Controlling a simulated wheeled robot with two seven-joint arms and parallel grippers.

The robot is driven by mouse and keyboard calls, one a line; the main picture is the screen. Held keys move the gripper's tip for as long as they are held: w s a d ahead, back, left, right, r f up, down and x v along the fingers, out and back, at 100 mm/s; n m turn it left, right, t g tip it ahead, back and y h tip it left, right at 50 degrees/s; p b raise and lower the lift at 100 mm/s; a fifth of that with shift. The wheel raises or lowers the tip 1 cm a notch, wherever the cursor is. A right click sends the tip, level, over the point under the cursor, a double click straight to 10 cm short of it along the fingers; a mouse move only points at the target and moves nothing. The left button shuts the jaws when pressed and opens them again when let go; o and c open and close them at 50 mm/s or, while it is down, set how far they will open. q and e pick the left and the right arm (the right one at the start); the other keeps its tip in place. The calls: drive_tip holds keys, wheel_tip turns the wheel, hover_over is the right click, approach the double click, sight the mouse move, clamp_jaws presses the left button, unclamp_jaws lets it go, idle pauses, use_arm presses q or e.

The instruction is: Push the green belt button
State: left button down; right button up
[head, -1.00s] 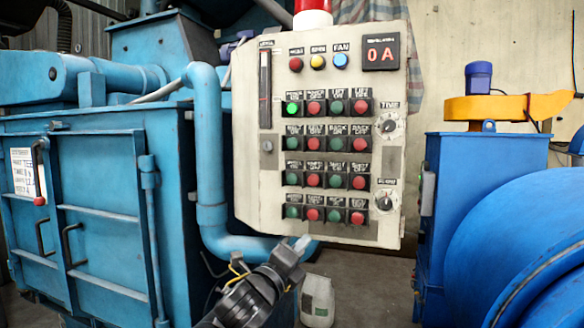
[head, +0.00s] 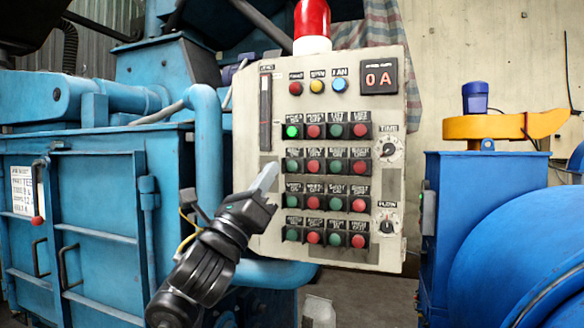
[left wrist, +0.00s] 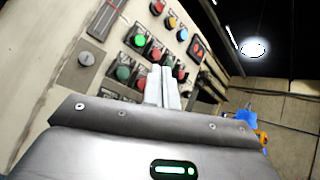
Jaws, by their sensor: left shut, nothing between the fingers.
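The control panel (head: 247,110) carries rows of green and red buttons with small labels, which are hard to read. The second row's leftmost green button (head: 293,165) may be the belt one; it is dark. The top-left green button (head: 292,131) is lit. My left gripper (head: 270,168) is shut and empty, with its pale fingertips just left of the second row. In the left wrist view its fingers (left wrist: 161,84) point at the panel and cover part of the buttons; the lit green button (left wrist: 139,40) shows there. I cannot tell whether the tips touch the panel. My right gripper is out of view.
A red lamp (head: 312,20) stands on top of the panel. A blue machine (head: 95,215) with a blue pipe (head: 207,150) stands left of and behind the panel. Another blue machine (head: 475,195) stands at the right. A pale container (head: 319,312) is on the floor below.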

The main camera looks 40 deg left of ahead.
sight(285, 173)
use_arm(q)
drive_tip(key=shift+w+a+b, duration=0.45)
drive_tip(key=shift+w, duration=0.95)
drive_tip(key=shift+w+a+b, duration=0.5)
drive_tip(key=shift+w, duration=0.85)
drive_tip(key=shift+w+a+b, duration=0.45)
drive_tip(key=shift+w, duration=0.95)
drive_tip(key=shift+w+a+f, duration=0.1)
drive_tip(key=shift+w+a, duration=0.05)
drive_tip(key=shift+w, duration=0.05)
drive_tip(key=shift+w+b, duration=0.1)
drive_tip(key=shift+b, duration=0.2)
drive_tip(key=shift+w, duration=0.1)
